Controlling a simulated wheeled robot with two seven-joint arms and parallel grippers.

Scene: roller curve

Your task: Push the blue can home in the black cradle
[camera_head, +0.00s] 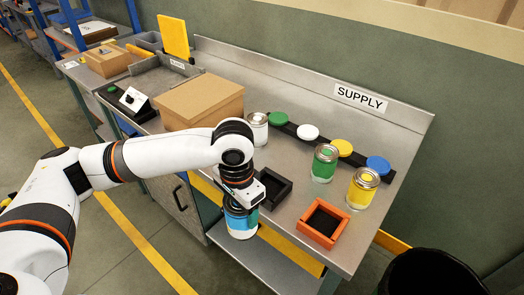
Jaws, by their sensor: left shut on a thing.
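The blue can (239,224) hangs upright below my left gripper (243,197), in front of the bench's near edge. My left gripper is shut on the can; its fingers are mostly hidden by the wrist. The black cradle (284,196) is a square frame on the bench top, just right of the gripper and partly covered by it. The can is apart from the cradle, to its left and nearer. My right gripper is out of the picture.
An orange cradle (322,222) sits right of the black one. Behind stand a white can (258,128), a green can (325,162) and a yellow can (362,187), before a strip with coloured discs. A cardboard box (202,102) stands left. A black bin (432,273) is at lower right.

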